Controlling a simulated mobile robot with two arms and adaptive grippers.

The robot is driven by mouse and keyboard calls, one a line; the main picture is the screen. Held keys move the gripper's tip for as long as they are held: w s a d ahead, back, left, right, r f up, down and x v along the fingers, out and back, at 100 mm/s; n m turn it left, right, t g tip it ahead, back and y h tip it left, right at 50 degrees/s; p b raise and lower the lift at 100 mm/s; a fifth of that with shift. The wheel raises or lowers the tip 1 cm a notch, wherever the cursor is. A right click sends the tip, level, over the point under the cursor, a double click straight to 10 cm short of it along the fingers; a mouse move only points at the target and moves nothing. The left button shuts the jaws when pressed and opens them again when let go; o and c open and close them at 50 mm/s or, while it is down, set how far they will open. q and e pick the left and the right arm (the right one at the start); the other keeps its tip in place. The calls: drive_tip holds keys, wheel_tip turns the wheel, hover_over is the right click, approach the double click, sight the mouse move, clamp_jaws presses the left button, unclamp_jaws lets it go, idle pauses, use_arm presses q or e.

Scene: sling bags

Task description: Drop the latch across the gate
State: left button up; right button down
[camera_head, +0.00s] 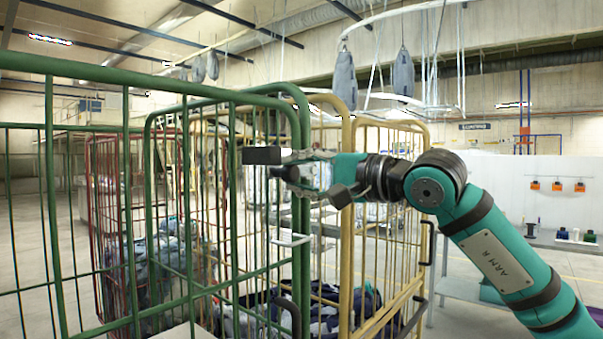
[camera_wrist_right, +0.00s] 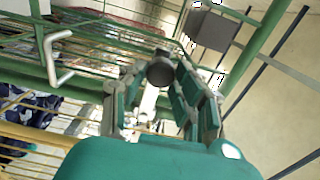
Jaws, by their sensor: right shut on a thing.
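The green barred gate (camera_head: 151,215) of a roll cage stands upright at centre left. My right gripper (camera_head: 290,172) is at the gate's right upright and is shut on what looks like the latch. In the right wrist view a dark round knob (camera_wrist_right: 160,72) on a pale rod sits between the fingers of my right gripper (camera_wrist_right: 157,88). A dark block (camera_head: 262,155) shows just left of the fingers and also in the wrist view (camera_wrist_right: 208,30). A white bent bar (camera_head: 290,240) projects below the gripper; it also shows in the wrist view (camera_wrist_right: 57,62). The latch's far end is unclear. My left gripper is out of view.
A yellow cage (camera_head: 427,165) stands close behind and right of the green one. A red cage (camera_head: 90,200) stands further left. Dark bags (camera_head: 335,300) lie low inside the cages. Grey sling bags (camera_head: 345,80) hang from an overhead rail.

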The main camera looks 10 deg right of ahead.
drive_tip(key=shift+f, duration=0.2)
idle(0.3)
drive_tip(key=c, duration=1)
unclamp_jaws()
drive_tip(key=shift+r, duration=0.1)
drive_tip(key=v, duration=1.2)
